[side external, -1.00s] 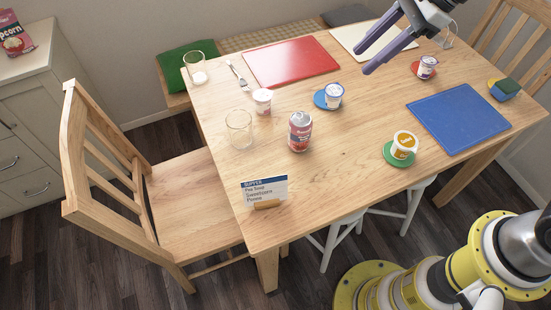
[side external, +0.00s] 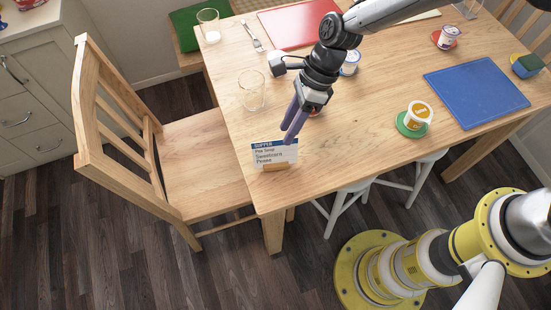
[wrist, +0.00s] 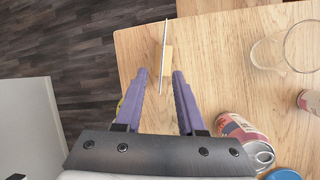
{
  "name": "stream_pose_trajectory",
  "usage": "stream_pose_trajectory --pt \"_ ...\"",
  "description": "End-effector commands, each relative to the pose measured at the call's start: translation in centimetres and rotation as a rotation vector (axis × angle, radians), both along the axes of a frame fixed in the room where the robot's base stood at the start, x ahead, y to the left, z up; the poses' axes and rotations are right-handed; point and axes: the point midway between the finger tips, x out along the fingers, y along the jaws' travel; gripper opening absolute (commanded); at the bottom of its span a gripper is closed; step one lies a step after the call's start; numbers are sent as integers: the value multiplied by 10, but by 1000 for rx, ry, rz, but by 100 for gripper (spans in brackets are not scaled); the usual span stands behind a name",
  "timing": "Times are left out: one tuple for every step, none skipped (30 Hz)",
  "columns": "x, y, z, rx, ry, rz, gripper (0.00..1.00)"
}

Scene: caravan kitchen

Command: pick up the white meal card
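The white meal card (side external: 268,156), with a blue top band and printed lines, stands upright in a small wooden holder (side external: 275,167) near the table's front left corner. In the wrist view the card (wrist: 164,50) is a thin edge seen from above, with its holder (wrist: 168,62) under it. My gripper (side external: 289,141) points down at the card's right end; its purple fingers overlap that end in the side view. In the wrist view my gripper (wrist: 159,73) is open, with one finger on each side of the card's near end and visible gaps. No grip shows.
The red can (wrist: 238,130) stands close beside my gripper, mostly hidden by my arm in the side view. An empty glass (side external: 251,91) stands behind the card.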

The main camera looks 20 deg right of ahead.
Motion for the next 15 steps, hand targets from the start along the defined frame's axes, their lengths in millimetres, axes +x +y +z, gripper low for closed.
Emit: stream_pose_trajectory --pt "-1 3 -6 0 0 0 39" --pt "-1 4 -9 1 0 0 39" --pt "-1 5 -12 0 0 1 39" --pt "-1 6 -14 0 0 1 39" --pt "-2 6 -15 0 -1 1 39" --pt "-2 7 -16 0 -1 0 39" --pt "-2 7 -17 0 -1 0 39" --pt "-2 8 -19 0 -1 0 39" --pt "-2 8 -21 0 0 -1 39" --pt "-2 9 -23 0 0 -1 39" --pt "-2 10 -25 0 0 -1 39" --pt "-3 11 -30 -1 2 0 39" --pt "-3 12 -34 -2 1 1 39" --pt "-4 13 -38 -2 1 1 39" --pt "-4 15 -44 -1 1 -1 39"
